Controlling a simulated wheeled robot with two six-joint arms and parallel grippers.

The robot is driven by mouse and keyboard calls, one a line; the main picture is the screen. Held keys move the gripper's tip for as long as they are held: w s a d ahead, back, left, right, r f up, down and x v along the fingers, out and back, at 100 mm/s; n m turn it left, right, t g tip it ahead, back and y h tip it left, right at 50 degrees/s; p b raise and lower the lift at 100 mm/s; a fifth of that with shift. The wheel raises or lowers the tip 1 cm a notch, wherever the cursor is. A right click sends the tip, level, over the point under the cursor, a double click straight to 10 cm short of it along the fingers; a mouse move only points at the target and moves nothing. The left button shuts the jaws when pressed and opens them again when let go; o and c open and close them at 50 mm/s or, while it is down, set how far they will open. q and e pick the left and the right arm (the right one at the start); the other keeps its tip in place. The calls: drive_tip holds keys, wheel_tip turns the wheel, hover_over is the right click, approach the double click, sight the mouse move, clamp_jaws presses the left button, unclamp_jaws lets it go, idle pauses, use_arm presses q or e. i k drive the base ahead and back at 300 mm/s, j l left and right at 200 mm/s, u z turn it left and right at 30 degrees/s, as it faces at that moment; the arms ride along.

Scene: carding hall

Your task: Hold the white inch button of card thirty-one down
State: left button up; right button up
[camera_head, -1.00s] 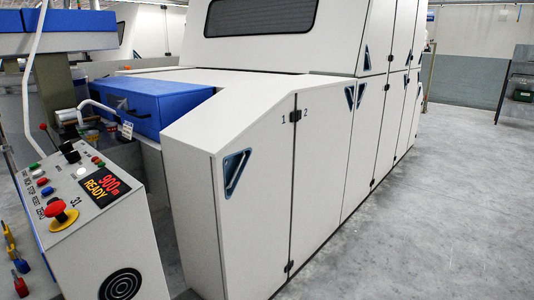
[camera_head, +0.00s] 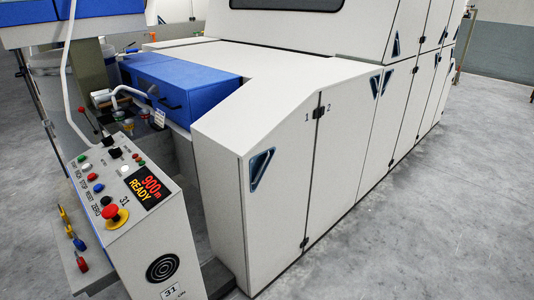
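The slanted control panel (camera_head: 150,215) of card 31 stands at the lower left. A column of buttons runs along its left side beside small printed labels. A white button (camera_head: 87,168) sits between a green button (camera_head: 81,158) and a red button (camera_head: 94,177), near a label that seems to read INCH. Below them are a blue button (camera_head: 99,188) and a black one. Another round white button or lamp (camera_head: 124,169) sits farther right on the panel. The display (camera_head: 150,187) reads 900 m READY. Neither of my grippers is in view.
A red mushroom knob (camera_head: 110,212) on yellow sits low on the panel. Coloured fittings (camera_head: 80,244) stick out on the console's left side. The white machine cabinet (camera_head: 235,200) and blue cover (camera_head: 185,82) stand behind and right. Grey floor (camera_head: 420,220) is clear at right.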

sight(86, 168)
drive_tip(key=u, duration=1.25)
